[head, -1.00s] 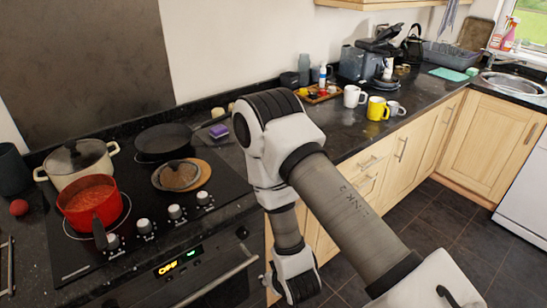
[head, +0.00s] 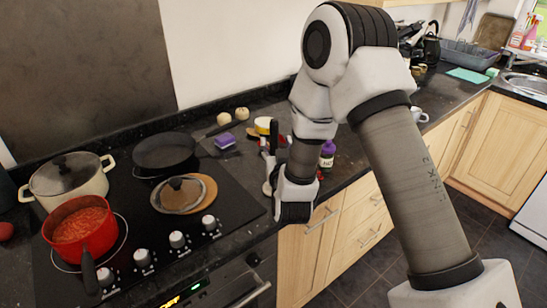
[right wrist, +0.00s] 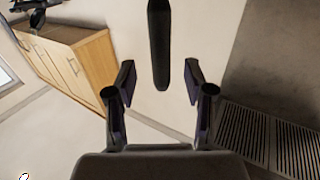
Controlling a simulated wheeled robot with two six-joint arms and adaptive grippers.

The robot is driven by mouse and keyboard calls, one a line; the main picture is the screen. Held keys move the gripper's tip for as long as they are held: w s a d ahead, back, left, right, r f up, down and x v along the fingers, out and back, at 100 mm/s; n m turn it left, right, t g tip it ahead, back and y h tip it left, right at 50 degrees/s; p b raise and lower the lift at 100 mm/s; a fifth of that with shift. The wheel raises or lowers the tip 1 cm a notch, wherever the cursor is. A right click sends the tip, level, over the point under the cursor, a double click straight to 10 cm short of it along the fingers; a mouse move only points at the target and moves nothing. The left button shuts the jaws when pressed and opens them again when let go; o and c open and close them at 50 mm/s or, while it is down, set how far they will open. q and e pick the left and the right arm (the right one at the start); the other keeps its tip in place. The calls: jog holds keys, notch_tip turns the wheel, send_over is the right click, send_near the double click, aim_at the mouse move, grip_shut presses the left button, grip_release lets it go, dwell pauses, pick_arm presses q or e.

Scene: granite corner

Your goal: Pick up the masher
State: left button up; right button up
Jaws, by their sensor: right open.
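A dark bar with a rounded end, which looks like the masher's handle (right wrist: 160,45), shows in the right wrist view. It lines up with the gap between the fingers, and its far end is cut off by the frame. I cannot make out the masher's head, or the masher for certain in the head view. My right gripper (right wrist: 159,80) is open, with one finger on each side of the line of the bar and no contact visible. My left gripper is not in view.
On the hob are a red pan (head: 80,225), a cream pot (head: 70,178), a black frying pan (head: 165,150) and a glass lid (head: 178,196) on a round board.

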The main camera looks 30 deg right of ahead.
aim_at(275, 138)
jog(key=shift+w+d+r+p, duration=0.25)
jog(key=shift+w+p, duration=0.2)
jog(key=shift+w, duration=0.2)
jog(key=shift+w+d+r+p, duration=0.15)
jog(key=shift+w+d+p, duration=0.1)
jog(key=shift+w+p, duration=0.25)
jog(key=shift+w+d+f, duration=0.35)
jog(key=shift+w, duration=0.3)
jog(key=shift+w+d+f, duration=0.35)
jog(key=shift+w, duration=0.25)
jog(key=shift+s+a+r, duration=0.1)
jog(key=shift+s+r, duration=0.05)
jog(key=shift+c, duration=0.7)
jog(key=shift+s+a+r, duration=0.15)
jog(key=c, duration=0.6)
grip_shut()
